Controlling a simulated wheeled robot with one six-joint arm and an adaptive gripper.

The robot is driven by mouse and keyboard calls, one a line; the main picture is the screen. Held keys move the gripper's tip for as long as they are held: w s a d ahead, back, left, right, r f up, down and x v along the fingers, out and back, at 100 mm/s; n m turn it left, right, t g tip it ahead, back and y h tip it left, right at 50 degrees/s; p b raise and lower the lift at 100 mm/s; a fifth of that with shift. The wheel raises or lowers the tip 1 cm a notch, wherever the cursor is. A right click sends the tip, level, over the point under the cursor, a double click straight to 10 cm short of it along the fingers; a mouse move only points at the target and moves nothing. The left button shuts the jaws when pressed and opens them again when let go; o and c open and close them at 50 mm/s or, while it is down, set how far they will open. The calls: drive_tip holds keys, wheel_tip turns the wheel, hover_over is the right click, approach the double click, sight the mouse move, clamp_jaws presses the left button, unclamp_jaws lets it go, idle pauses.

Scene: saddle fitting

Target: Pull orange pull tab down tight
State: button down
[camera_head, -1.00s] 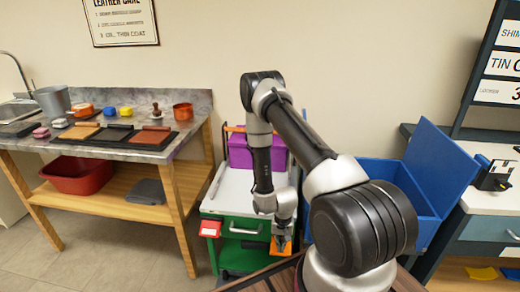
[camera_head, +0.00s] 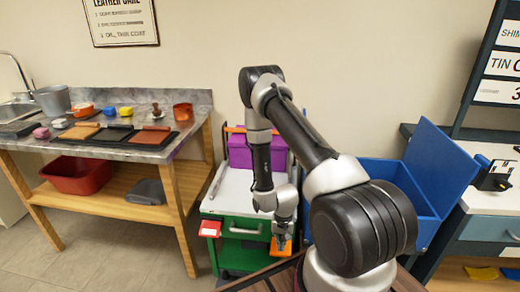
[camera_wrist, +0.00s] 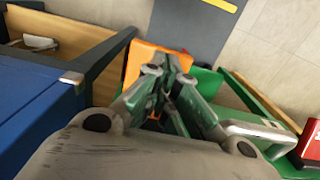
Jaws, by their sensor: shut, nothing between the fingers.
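The orange pull tab (camera_head: 274,250) shows at the front of the green cart, low on its right side, partly behind my gripper (camera_head: 282,241). In the wrist view the orange tab (camera_wrist: 138,62) is a flat piece just left of and beyond the fingertips. My gripper (camera_wrist: 174,66) is shut with nothing between its fingers. It overlaps the tab in both views; I cannot tell whether it touches it. Any strap joined to the tab is hidden.
The green cart (camera_head: 231,257) has a white top, a handle, a red piece (camera_head: 210,228) and a purple box (camera_head: 240,151). A blue open bin (camera_head: 425,205) stands right of my arm. The workbench (camera_head: 167,159) with tools is at left. Floor between bench and cart is clear.

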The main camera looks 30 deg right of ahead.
drive_tip(key=r, duration=0.3)
drive_tip(key=s+r, duration=0.1)
drive_tip(key=r, duration=0.1)
drive_tip(key=shift+a, duration=0.35)
drive_tip(key=s+r+n+g, duration=0.2)
drive_tip(key=s+g, duration=0.2)
drive_tip(key=s, duration=0.4)
drive_tip(key=s+r+n+t, duration=0.1)
drive_tip(key=s+r+t, duration=0.1)
drive_tip(key=r, duration=1.4)
drive_tip(key=s+a+r+n+t, duration=0.1)
drive_tip(key=s+r+n+t, duration=0.1)
drive_tip(key=r, duration=1.5)
drive_tip(key=s+a+r+n+t, duration=0.1)
drive_tip(key=r+t, duration=0.3)
drive_tip(key=r, duration=1.2)
drive_tip(key=shift+s+r+n, duration=0.35)
drive_tip(key=shift+s+n, duration=0.05)
drive_tip(key=shift+s, duration=0.5)
